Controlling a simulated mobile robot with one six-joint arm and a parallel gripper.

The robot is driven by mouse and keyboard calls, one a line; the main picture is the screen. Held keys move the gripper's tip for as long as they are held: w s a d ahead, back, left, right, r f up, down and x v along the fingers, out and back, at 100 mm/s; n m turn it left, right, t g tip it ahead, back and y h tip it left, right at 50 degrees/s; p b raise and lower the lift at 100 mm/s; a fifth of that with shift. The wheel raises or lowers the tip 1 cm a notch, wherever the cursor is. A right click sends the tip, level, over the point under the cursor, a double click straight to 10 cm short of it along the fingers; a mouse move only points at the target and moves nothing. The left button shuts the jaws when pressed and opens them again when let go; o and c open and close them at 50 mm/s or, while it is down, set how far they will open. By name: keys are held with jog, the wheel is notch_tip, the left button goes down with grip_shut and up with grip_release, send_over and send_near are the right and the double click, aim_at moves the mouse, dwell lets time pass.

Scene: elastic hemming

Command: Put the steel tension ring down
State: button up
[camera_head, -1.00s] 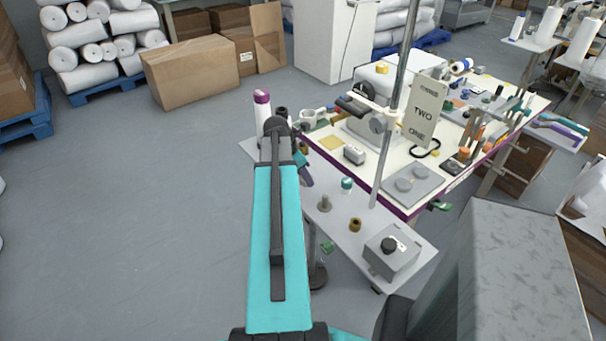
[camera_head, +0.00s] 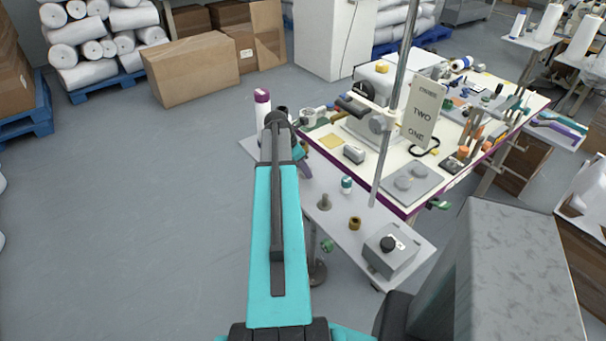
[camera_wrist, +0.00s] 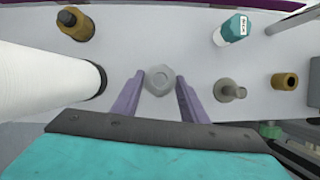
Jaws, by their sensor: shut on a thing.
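The steel tension ring (camera_wrist: 158,81) is a small grey, roughly round piece in the wrist view. It sits between the tips of the two purple fingers of my gripper (camera_wrist: 160,76), which are shut on it. Below it is the light grey side shelf (camera_wrist: 195,55); whether the ring touches the shelf I cannot tell. In the head view my teal arm hides the ring and most of the gripper, over the left part of the shelf (camera_head: 300,205).
On the right stand a grey post (camera_wrist: 229,90), a brass bushing (camera_wrist: 285,80) and a teal-and-white bottle (camera_wrist: 232,30). A knobbed grey box (camera_head: 390,255) is at the shelf's near end.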

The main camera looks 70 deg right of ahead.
jog(key=shift+f+p, duration=0.55)
jog(key=shift+f, duration=1)
jog(key=shift+f, duration=0.1)
jog(key=o, duration=1.1)
jog(key=shift+o, duration=0.2)
jog(key=b+v, duration=0.2)
jog(key=v, duration=1)
